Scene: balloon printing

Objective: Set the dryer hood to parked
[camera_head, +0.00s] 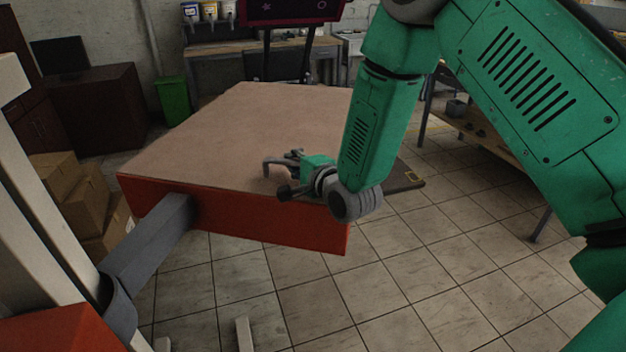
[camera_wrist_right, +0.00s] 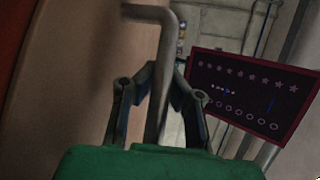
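The dryer hood (camera_head: 230,130) is most likely the large box with a tan top and red sides in the middle of the head view. A dark grey bar joins its near side to a pale stand at the left. A bent grey handle (camera_head: 272,164) shows at its near right edge. In the wrist view the handle (camera_wrist_right: 166,60) runs between the fingers of my right gripper (camera_wrist_right: 165,80), which look closed on it. In the head view my right gripper (camera_head: 292,172) is at that edge, partly hidden by its wrist. My left gripper is out of view.
A dark panel with pink markings (camera_wrist_right: 250,95) stands behind; its lower part shows in the head view (camera_head: 290,8). Cardboard boxes (camera_head: 80,190) and a green bin (camera_head: 173,100) are at left. A workbench (camera_head: 490,145) stands at right. Tiled floor is free in front.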

